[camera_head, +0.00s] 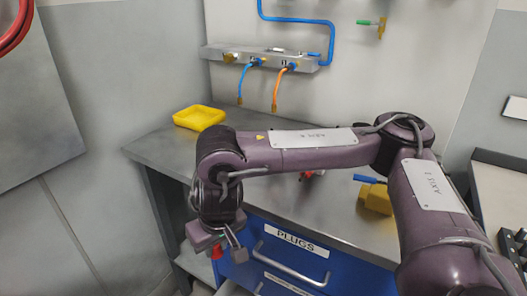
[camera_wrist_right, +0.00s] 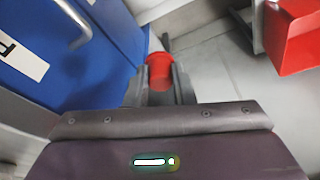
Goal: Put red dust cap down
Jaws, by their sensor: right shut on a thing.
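The red dust cap (camera_wrist_right: 159,70) is between the fingers of my right gripper (camera_wrist_right: 160,86) in the right wrist view. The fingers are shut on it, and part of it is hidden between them. In the head view my right gripper (camera_head: 225,246) hangs low in front of the workbench's front left corner. A small red part of the cap (camera_head: 217,252) shows there beside the fingers, in the air left of the blue drawers. My left gripper is not in view.
The grey workbench (camera_head: 150,146) carries a yellow tray (camera_head: 199,118) and a yellow block (camera_head: 376,200) with a blue part. Blue drawers (camera_head: 285,262) labelled PLUGS are below. A red bin (camera_wrist_right: 292,42) is at the right in the wrist view. Cables hang from a wall ledge (camera_head: 225,53).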

